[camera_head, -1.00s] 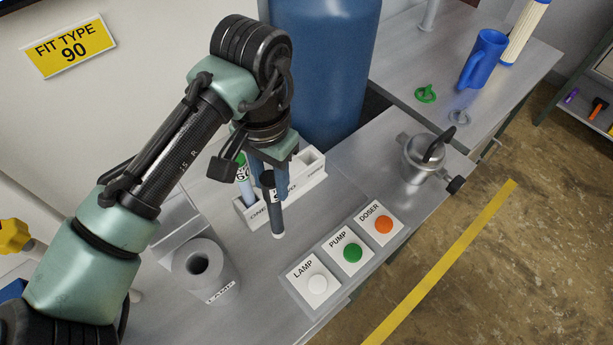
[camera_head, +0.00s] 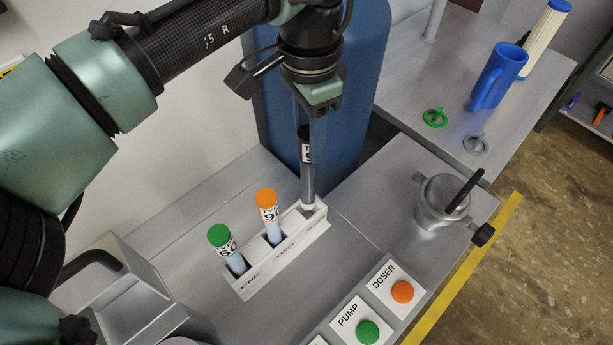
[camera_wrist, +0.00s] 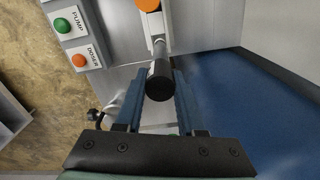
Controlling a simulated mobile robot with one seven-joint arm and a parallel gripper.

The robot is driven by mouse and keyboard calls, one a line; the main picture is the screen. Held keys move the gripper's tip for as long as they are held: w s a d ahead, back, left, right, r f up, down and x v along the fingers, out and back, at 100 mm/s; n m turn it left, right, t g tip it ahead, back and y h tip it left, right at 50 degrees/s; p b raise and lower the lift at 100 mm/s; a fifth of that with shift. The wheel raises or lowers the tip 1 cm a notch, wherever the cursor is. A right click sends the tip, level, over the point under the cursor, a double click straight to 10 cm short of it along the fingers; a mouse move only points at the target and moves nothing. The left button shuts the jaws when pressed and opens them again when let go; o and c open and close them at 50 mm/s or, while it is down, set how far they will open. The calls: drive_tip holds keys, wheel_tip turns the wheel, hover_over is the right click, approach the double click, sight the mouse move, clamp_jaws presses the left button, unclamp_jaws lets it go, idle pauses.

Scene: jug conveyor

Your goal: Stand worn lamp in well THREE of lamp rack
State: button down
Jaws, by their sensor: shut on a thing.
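The worn lamp (camera_head: 307,175) is a clear tube with a black cap and a white label. It hangs upright with its lower end at the third well of the lamp rack (camera_head: 288,257); I cannot tell how deep it is inside. My gripper (camera_head: 311,135) is shut on its capped upper part. In the wrist view the black cap (camera_wrist: 159,80) sits between my gripper's blue fingers (camera_wrist: 157,95). A green-capped lamp (camera_head: 223,240) stands in well ONE and an orange-capped lamp (camera_head: 268,210) in well TWO.
A button panel (camera_head: 375,300) lies in front of the rack. A metal pot (camera_head: 440,203) stands to the right. A large blue tank (camera_head: 365,90) rises close behind my gripper. A blue jug (camera_head: 497,77) stands on the far bench.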

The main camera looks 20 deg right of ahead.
sight(308, 168)
drive_tip(key=f, duration=0.3)
drive_tip(key=shift+s+a+f, duration=0.1)
drive_tip(key=shift+s+f, duration=0.1)
drive_tip(key=shift+f, duration=1.8)
drive_tip(key=shift+f, duration=0.15)
drive_tip(key=c, duration=0.5)
unclamp_jaws()
drive_tip(key=shift+w, duration=0.1)
wheel_tip(308, 168, up, 12)
drive_tip(key=shift+r+b, duration=0.2)
drive_tip(key=shift+b, duration=0.15)
